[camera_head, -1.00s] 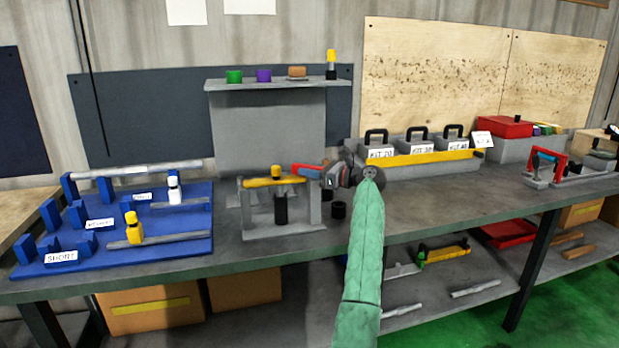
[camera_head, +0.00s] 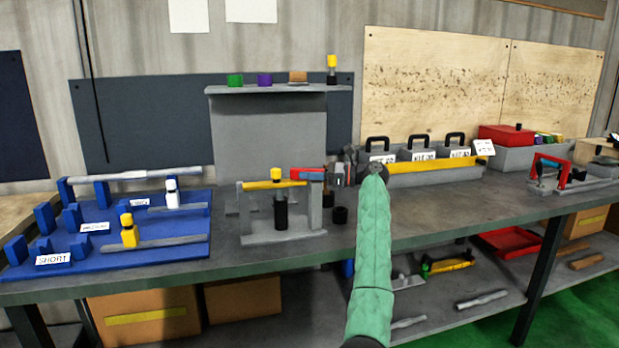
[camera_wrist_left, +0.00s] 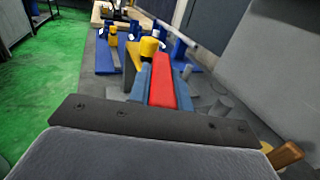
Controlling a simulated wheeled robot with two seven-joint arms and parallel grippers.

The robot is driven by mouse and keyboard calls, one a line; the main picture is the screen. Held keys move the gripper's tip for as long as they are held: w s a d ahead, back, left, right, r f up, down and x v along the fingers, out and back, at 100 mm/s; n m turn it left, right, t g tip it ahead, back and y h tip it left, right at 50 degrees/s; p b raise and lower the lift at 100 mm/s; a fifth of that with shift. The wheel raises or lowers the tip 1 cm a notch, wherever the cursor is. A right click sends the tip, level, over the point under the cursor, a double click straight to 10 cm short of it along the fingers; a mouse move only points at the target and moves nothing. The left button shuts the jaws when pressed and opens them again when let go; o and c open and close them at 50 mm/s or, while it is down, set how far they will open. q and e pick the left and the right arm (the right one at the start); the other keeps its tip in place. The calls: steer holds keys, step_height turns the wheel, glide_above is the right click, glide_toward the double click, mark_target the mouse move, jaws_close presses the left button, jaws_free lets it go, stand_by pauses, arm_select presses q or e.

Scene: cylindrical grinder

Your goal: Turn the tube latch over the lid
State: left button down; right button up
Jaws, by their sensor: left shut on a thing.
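My left gripper (camera_head: 328,174) reaches in over the bench from the right of a small grey stand (camera_head: 247,222). It is shut on a red bar (camera_head: 307,174), which also shows between blue-grey sides in the left wrist view (camera_wrist_left: 163,85). The stand carries a yellow bar (camera_head: 256,186) across its top, with a yellow knob (camera_head: 277,173) above it. The knob shows beyond the red bar in the left wrist view (camera_wrist_left: 148,46). A black cylinder (camera_head: 280,213) stands under the bar. The gripper's contact with the red bar is partly hidden. I cannot tell which part is the lid. My right gripper is not in view.
A blue rack (camera_head: 150,262) with tubes and labels lies left of the stand. A grey shelf panel (camera_head: 270,135) rises behind it. Kit boxes (camera_head: 400,181) with a yellow front bar stand to the right.

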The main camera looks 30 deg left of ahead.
arm_select(q)
steer(key=c, duration=1.3)
jaws_free()
steer(key=shift+v, duration=3.95)
